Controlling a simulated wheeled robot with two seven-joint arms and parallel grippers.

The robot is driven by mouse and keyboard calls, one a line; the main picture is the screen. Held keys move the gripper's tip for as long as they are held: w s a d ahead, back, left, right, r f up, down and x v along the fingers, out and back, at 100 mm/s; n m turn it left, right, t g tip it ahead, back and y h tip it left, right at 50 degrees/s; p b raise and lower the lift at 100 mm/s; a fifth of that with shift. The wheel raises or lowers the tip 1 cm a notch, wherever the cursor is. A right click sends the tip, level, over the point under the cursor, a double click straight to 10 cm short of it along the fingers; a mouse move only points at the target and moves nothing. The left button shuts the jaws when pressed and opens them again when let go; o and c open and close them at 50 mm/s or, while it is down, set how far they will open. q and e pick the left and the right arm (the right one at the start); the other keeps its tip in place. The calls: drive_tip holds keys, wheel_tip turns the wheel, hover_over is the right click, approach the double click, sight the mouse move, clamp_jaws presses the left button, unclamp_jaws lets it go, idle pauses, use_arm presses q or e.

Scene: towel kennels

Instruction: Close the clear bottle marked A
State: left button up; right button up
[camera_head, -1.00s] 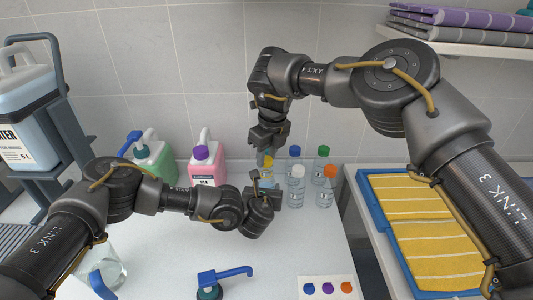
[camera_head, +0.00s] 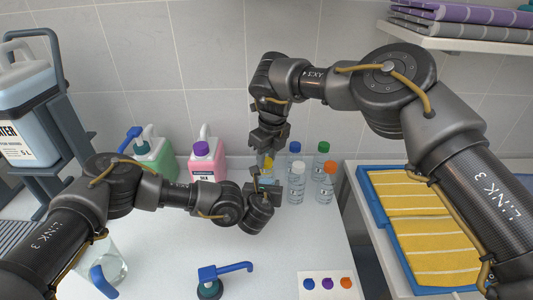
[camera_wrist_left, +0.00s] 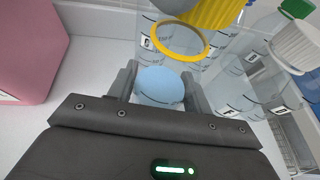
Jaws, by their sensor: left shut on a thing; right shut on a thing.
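My right gripper (camera_head: 268,150) points down over the row of bottles, shut on the yellow cap (camera_head: 267,164). In the left wrist view the yellow cap (camera_wrist_left: 212,14) is just above a yellow ring (camera_wrist_left: 180,40) at the top of a clear bottle. My left gripper (camera_head: 266,190) is shut on this clear bottle (camera_wrist_left: 212,75), with its fingers (camera_wrist_left: 160,88) either side of a pale blue disc. A small label with a letter shows on a clear bottle, but I cannot read it surely as A. The arms hide most of the held bottle in the head view.
Clear bottles with white (camera_head: 298,168), orange (camera_head: 330,168), blue (camera_head: 294,147) and green (camera_head: 323,147) caps stand close on the right. A pink jug (camera_head: 207,160) and green bottle (camera_head: 157,157) stand behind. A blue pump (camera_head: 222,272) and dotted card (camera_head: 327,285) lie in front.

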drive_tip(key=shift+f, duration=0.55)
idle(0.5)
drive_tip(key=m, duration=0.5)
drive_tip(key=shift+a+m+t+h, duration=0.15)
drive_tip(key=shift+m+t+h, duration=0.15)
drive_tip(key=m+h, duration=0.1)
drive_tip(key=m, duration=0.4)
drive_tip(key=shift+a+m, duration=0.1)
drive_tip(key=shift+m, duration=0.3)
drive_tip(key=m, duration=0.4)
drive_tip(key=shift+m+h, duration=0.3)
drive_tip(key=shift+m, duration=0.1)
drive_tip(key=o, duration=0.9)
drive_tip(key=shift+r, duration=2.25)
drive_tip(key=shift+c, duration=0.2)
